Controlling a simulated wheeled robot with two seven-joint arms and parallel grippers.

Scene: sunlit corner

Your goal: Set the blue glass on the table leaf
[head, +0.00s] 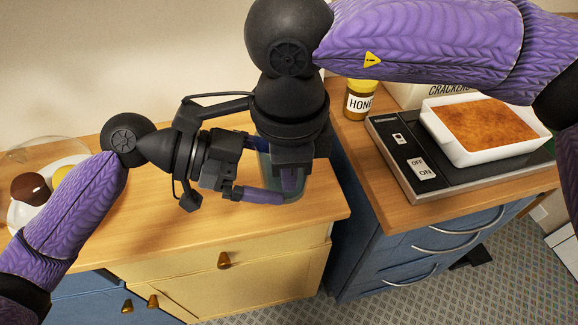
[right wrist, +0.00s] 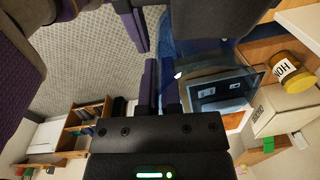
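The blue glass (head: 264,165) is see-through and shows over the front right part of the wooden top, largely covered by my grippers. In the right wrist view the blue glass (right wrist: 205,85) fills the area right of the fingers. My left gripper (head: 262,172) reaches in from the left, its fingers on opposite sides of the glass; it seems shut on it. My right gripper (head: 289,178) points down from above, its fingers close together (right wrist: 160,90) and seemingly shut on the glass wall. Whether the glass base touches the wood is hidden. I cannot tell which surface is the table leaf.
A plate with food (head: 28,190) and a clear dome (head: 48,150) stand at the left. On the right counter are a honey jar (head: 361,102), a crackers box (head: 405,92) and a hot plate (head: 400,170) bearing a white baking dish (head: 490,157). The wooden top's front (head: 190,245) is clear.

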